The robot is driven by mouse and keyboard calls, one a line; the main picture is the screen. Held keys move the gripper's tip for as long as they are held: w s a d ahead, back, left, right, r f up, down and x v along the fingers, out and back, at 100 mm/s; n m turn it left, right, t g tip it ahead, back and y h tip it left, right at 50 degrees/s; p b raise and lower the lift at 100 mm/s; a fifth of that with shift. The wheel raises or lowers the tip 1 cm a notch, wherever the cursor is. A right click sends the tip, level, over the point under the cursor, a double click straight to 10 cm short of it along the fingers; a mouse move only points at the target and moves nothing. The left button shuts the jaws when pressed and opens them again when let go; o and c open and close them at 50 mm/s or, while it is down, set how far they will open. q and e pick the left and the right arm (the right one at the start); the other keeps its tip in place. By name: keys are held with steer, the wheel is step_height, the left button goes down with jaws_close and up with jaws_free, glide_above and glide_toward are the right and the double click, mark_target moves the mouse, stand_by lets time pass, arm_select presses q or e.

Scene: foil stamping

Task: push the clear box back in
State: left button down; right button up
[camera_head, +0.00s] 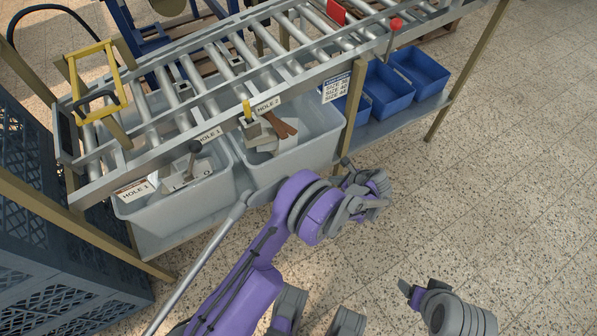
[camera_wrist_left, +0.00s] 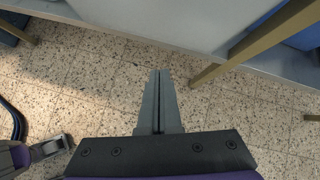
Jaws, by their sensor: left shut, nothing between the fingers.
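Two clear, whitish bins stand side by side on the lower shelf under the roller conveyor: the left bin (camera_head: 185,208) and the right bin (camera_head: 300,155). Both hold parts. My left gripper (camera_head: 349,163) is just in front of the right bin's right end, beside a wooden post; its fingers are hard to make out there. In the left wrist view the left gripper (camera_wrist_left: 160,74) is shut and empty, fingers pointing toward a pale wall (camera_wrist_left: 170,18), with floor visible below it. I cannot tell whether it touches anything.
The roller conveyor (camera_head: 215,80) runs above the bins, with HOLE labels on its front rail. Blue bins (camera_head: 388,90) sit right of the wooden post (camera_head: 354,100). Dark crates (camera_head: 60,250) stand at the left. The speckled floor at right is free.

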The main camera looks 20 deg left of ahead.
mark_target(311, 166)
arm_select(q)
steer(key=w+a+f+m+b, duration=0.1)
steer(key=w+a+f, duration=0.3)
steer(key=a+f, duration=0.4)
steer(key=shift+w+a+m+t+b, duration=0.15)
steer(key=shift+w+m+t+b, duration=0.2)
steer(key=shift+m, duration=0.35)
arm_select(e)
steer(key=shift+w+a+f, duration=0.1)
steer(key=shift+a+f, duration=0.1)
steer(key=shift+f, duration=0.3)
steer(key=shift+w+a+f, duration=0.1)
steer(key=shift+a+f, duration=0.05)
steer(key=shift+f, duration=0.3)
arm_select(q)
steer(key=a+b, duration=0.1)
steer(key=w+a+b, duration=0.2)
steer(key=a, duration=0.1)
steer(key=shift+f, duration=0.15)
steer(key=shift+w, duration=0.1)
steer(key=shift+r, duration=0.2)
arm_select(e)
steer(key=f, duration=0.3)
steer(key=shift+w+f, duration=0.15)
steer(key=shift+w, duration=0.1)
